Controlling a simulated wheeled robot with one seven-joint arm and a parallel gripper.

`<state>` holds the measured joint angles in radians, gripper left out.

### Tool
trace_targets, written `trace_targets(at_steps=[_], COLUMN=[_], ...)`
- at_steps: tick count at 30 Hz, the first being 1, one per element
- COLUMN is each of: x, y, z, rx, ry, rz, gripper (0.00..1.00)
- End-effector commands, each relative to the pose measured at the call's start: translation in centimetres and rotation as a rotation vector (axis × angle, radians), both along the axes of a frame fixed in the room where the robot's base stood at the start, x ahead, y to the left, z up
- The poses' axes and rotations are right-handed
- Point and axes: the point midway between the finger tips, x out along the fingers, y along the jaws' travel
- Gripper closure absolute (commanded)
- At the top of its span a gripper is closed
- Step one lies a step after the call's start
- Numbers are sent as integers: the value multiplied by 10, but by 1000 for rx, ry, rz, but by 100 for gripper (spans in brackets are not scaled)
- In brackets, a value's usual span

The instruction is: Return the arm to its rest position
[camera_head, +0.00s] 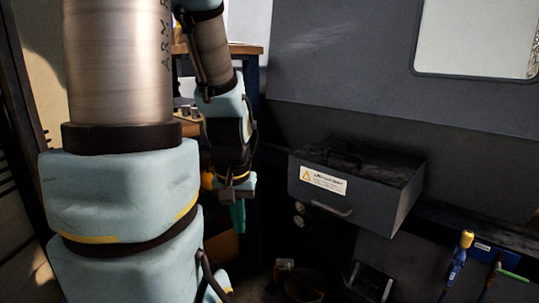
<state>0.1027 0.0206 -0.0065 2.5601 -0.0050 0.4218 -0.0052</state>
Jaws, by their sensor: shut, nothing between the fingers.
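My arm fills the left of the head view, with a bare metal tube and pale blue joint covers. Its far part folds down behind the near links. My gripper (237,225) hangs from the wrist at the end of that part, pointing down, left of the grey drawer. Its green fingers look shut, with nothing seen between them. The fingers are small and dark at this distance.
A grey drawer (369,206) with a warning label juts from the dark machine (345,60) right of my gripper. A wooden-topped bench (250,49) stands behind my arm. Blue-handled tools (455,268) hang at the lower right. Dark clutter lies below the drawer.

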Motion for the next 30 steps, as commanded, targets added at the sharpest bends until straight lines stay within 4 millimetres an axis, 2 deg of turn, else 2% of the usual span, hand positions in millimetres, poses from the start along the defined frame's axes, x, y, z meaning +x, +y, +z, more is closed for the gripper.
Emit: trace_targets(at_steps=[1,3,9,12,17,30], x=[0,0,0,0,0,0], y=[0,0,0,0,0,0], z=[34,56,113,131,144,143], rx=[0,0,0,0,0,0], ry=[0,0,0,0,0,0], rz=[0,0,0,0,0,0], gripper=[100,100,100,100,100,100])
